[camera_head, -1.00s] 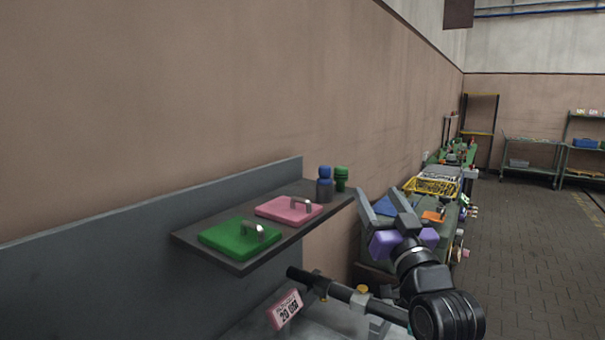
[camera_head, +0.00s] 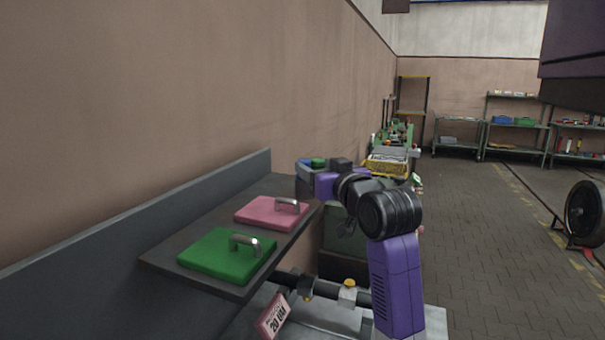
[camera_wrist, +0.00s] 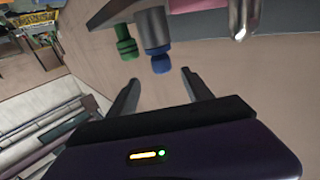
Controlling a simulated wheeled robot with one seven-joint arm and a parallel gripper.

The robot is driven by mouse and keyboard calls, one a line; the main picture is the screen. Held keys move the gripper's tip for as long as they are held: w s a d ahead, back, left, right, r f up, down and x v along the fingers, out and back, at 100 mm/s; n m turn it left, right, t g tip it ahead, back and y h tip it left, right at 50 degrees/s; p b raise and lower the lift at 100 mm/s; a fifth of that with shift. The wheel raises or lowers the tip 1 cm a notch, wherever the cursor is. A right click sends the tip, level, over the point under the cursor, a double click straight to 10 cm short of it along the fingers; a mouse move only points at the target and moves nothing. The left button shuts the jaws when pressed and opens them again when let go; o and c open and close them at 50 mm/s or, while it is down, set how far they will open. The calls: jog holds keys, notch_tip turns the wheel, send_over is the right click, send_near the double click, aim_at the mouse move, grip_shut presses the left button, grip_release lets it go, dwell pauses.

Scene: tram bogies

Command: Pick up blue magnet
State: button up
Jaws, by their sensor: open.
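The blue magnet (camera_wrist: 159,60) stands on the dark shelf, its grey base on the shelf and its blue knob end towards my gripper in the wrist view. The green magnet (camera_wrist: 127,45) is just left of it there. My gripper (camera_wrist: 160,77) is open and empty, its two fingers spread with the blue knob just beyond the gap between their tips. In the head view my gripper (camera_head: 312,178) is at the far end of the shelf and hides most of both magnets. Only a bit of blue (camera_head: 304,162) and the green top (camera_head: 318,162) show.
The dark shelf (camera_head: 165,258) also carries a green plate (camera_head: 215,252) and a pink plate (camera_head: 265,212), each with a metal handle. A grey back panel and wall run along its left. Open paved floor (camera_head: 465,230) lies to the right.

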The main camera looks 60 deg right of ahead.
aim_at(308, 163)
jog(key=p+x, duration=0.1)
jog(key=x, duration=0.4)
jog(key=shift+w+a+p, duration=0.1)
jog(key=shift+w+p, duration=0.15)
jog(key=shift+p, duration=0.05)
jog(key=shift+w+d, duration=0.3)
jog(key=shift+w, duration=0.05)
grip_shut()
